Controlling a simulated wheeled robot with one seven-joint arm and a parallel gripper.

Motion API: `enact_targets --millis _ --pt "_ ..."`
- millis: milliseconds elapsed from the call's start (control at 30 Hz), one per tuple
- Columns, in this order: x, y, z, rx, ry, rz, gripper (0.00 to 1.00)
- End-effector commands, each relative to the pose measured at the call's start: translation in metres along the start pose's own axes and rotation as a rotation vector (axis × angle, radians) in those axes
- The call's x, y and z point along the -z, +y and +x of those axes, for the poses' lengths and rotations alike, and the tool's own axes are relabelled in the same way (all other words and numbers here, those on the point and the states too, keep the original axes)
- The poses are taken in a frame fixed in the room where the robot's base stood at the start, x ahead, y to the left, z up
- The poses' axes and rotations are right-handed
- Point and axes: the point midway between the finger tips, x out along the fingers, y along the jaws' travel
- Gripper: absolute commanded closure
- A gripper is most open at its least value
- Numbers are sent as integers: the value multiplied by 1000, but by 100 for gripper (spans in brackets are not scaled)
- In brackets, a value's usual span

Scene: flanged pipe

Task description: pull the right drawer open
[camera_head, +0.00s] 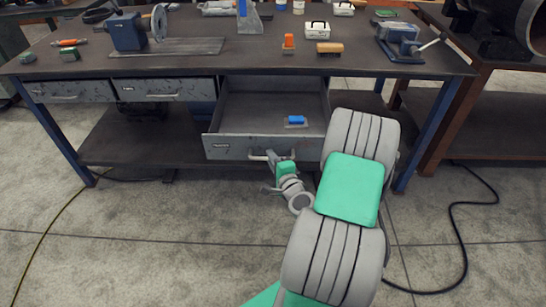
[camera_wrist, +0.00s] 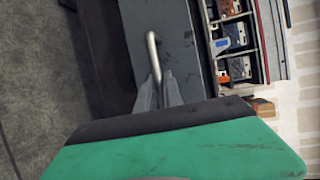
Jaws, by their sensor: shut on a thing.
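The right drawer (camera_head: 222,146) is a grey metal drawer under the workbench. It stands pulled well out, so its inside shows. Its bar handle (camera_head: 256,157) is on the front face, and it shows as a pale bent bar in the wrist view (camera_wrist: 153,48). My gripper (camera_head: 271,160) is at the handle's right part, in front of the drawer. In the wrist view my gripper (camera_wrist: 159,88) has its two fingers closed around the lower end of the handle. The fingers hide that end of the bar.
A blue-handled tool (camera_head: 296,120) lies inside the drawer. Two other drawers (camera_head: 70,91) to the left are shut. A black cable (camera_head: 462,235) lies on the floor at right.

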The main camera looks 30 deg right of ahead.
Motion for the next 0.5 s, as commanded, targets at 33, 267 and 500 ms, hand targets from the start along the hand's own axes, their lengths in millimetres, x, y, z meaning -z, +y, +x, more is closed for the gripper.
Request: enact_targets --millis 33,267,500 --pt "2 0 0 0 6 -2 100" --pt "2 0 0 0 5 -2 84" --pt "0 0 0 0 0 -1 68"
